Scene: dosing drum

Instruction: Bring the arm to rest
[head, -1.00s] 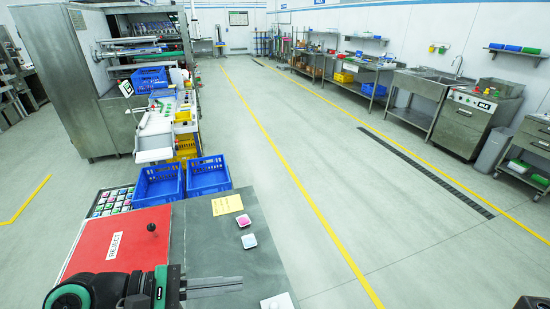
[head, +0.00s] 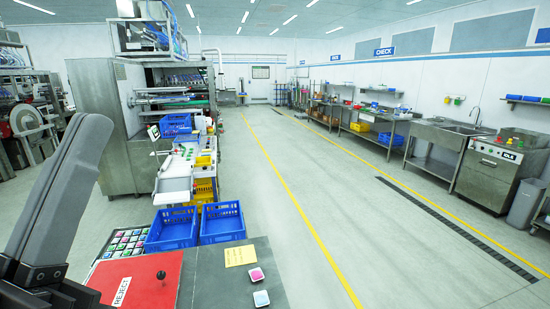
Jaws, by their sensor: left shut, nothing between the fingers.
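My left gripper (head: 92,130) is large and close at the left edge of the head view. Its dark fingers point up and are shut, with nothing between them. It is raised beside the bench, left of the red REJECT panel (head: 145,277), and clear of the things on the bench. The lower part of my left arm is cut off by the picture edge. My right gripper is not in view.
The dark bench top (head: 215,285) bears a yellow note (head: 240,256), a pink-topped piece (head: 257,275) and a pale piece (head: 261,298). Two blue crates (head: 222,236) stand behind it. A tray of coloured pieces (head: 121,244) lies left. The floor to the right is open.

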